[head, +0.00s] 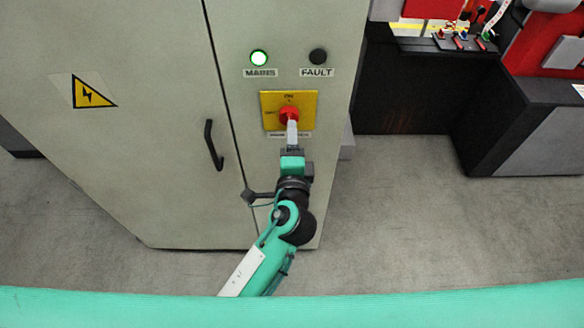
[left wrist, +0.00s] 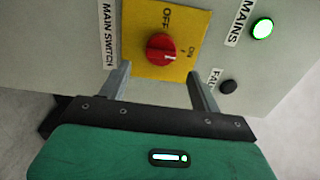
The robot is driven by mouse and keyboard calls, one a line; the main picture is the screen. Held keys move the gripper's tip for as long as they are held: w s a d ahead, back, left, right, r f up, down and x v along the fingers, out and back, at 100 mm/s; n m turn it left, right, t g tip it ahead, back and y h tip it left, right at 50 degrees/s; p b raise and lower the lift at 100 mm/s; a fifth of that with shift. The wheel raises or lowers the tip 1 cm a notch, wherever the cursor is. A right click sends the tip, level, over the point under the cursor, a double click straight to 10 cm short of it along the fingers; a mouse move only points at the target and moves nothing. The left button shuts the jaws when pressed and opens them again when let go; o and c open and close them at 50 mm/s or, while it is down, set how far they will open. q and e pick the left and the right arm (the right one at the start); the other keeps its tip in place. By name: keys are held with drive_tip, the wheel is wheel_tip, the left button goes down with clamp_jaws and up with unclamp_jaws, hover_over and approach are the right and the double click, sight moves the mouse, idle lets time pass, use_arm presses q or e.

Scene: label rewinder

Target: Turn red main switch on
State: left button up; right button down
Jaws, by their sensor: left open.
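The red main switch (head: 289,114) is a round knob on a yellow plate (head: 308,101) on the grey cabinet front. In the left wrist view the red knob (left wrist: 161,47) has a white mark pointing right, toward the ON label; OFF is at the plate's top. My left gripper (head: 292,124) is in front of the plate, just below the knob in the head view. In the left wrist view its two fingers (left wrist: 158,68) are spread wide and empty, with the knob ahead between their lines. I cannot tell the exact gap to the plate. My right gripper is out of view.
The green MAINS lamp (head: 259,58) is lit and the FAULT lamp (head: 318,57) is dark. A black door handle (head: 213,145) is left of my arm. Black and red machinery (head: 430,95) stands at the right. Grey floor (head: 400,220) lies clear beside the cabinet.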

use_arm(q)
drive_tip(key=s+b, duration=0.2)
drive_tip(key=s, duration=0.5)
idle(0.3)
